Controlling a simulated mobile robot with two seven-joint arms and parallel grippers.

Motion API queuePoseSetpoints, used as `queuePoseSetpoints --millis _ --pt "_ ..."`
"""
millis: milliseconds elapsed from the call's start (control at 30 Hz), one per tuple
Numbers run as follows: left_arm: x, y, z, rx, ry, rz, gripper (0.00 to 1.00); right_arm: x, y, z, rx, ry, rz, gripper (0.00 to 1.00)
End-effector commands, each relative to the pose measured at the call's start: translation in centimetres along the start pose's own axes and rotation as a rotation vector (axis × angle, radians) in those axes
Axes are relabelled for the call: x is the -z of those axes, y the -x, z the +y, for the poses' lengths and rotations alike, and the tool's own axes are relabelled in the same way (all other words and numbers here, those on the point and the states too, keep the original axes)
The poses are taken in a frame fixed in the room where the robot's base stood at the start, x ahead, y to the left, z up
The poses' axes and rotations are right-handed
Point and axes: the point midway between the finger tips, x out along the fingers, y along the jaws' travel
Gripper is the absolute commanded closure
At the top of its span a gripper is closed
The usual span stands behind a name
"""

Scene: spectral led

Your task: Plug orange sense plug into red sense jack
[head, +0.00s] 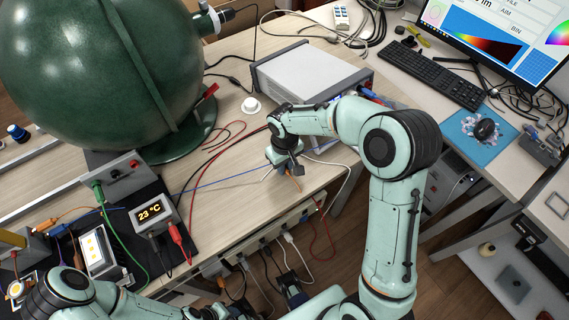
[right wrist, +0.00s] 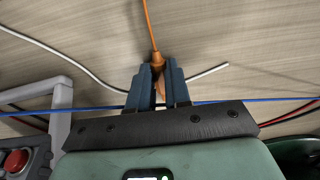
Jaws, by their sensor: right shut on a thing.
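The orange sense plug (right wrist: 157,60) is between the two blue fingers of my right gripper (right wrist: 158,78) in the right wrist view. Its orange cable runs up and away from the fingertips, and the fingers hide part of the plug. In the head view my right gripper (head: 289,168) is over the wooden table, near its front edge, in front of the grey instrument. I cannot single out the red sense jack; the instrument's front panel is partly hidden by my right arm.
The grey instrument (head: 309,75) stands on the table behind my right arm. Blue, white, red and black cables cross the tabletop near the right gripper. A display reading 23 °C (head: 152,215) and a large green sphere (head: 90,65) are at the left.

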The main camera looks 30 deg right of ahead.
Motion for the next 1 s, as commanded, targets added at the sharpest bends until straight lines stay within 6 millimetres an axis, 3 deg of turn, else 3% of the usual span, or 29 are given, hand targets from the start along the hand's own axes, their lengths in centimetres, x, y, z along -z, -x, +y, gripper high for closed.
queuePoseSetpoints --millis 1000 --pt "0.3 2.4 0.9 -0.003 -0.003 0.009 0.57 0.0 3.5 0.0 0.0 0.001 0.0 1.0"
